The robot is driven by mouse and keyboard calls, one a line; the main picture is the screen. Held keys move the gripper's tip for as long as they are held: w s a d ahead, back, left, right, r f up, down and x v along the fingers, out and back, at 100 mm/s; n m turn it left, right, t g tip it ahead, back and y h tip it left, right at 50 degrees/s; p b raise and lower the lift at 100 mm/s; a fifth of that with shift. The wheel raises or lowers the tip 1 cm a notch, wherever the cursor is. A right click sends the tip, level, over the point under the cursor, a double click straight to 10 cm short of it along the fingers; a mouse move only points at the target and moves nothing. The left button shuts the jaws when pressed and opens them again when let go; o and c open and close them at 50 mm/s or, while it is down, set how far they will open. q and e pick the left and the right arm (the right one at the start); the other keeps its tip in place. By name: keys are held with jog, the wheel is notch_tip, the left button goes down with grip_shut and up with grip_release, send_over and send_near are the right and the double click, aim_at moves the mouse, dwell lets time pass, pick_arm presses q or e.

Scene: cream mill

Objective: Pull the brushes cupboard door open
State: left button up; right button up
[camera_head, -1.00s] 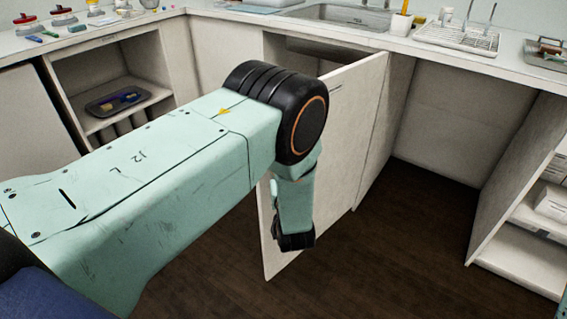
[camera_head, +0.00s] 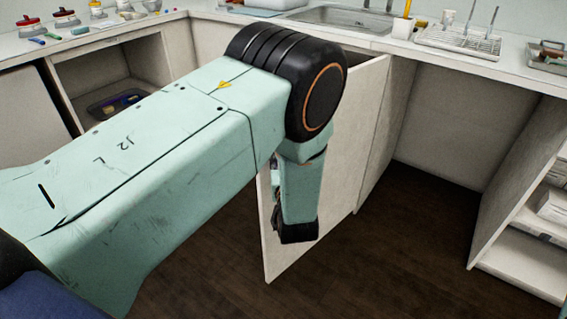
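A pale cupboard door (camera_head: 345,170) stands swung out from the counter front below the sink. No label shows on it, so I cannot tell whether it is the brushes cupboard. My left arm crosses in front of it, hiding much of its upper and left part and the cupboard opening. The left wrist hangs before the door's free edge. Only dark parts show at the wrist's left side; the fingers are hidden, and I cannot tell whether they touch the door. My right gripper is not in view.
The counter carries a sink (camera_head: 340,17), a dish rack (camera_head: 458,40) and a tray (camera_head: 548,58). An open shelf at left holds a dark tray (camera_head: 117,104) with brush-like items. Open shelving (camera_head: 522,262) stands at right. The dark floor (camera_head: 400,250) is clear.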

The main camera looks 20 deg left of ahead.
pick_arm(q)
jog(key=r, duration=0.6)
jog(key=shift+w+r, duration=0.1)
jog(key=shift+w, duration=0.3)
jog(key=shift+g+h, duration=0.4)
jog(key=shift+g, duration=0.3)
jog(key=f, duration=0.5)
jog(key=shift+s+a, duration=0.15)
jog(key=shift+s, duration=0.2)
jog(key=s+d+p, duration=0.3)
jog(key=d+p, duration=0.6)
jog(key=p, duration=0.8)
jog(key=shift+d+r, duration=0.15)
jog(key=shift+r, duration=0.05)
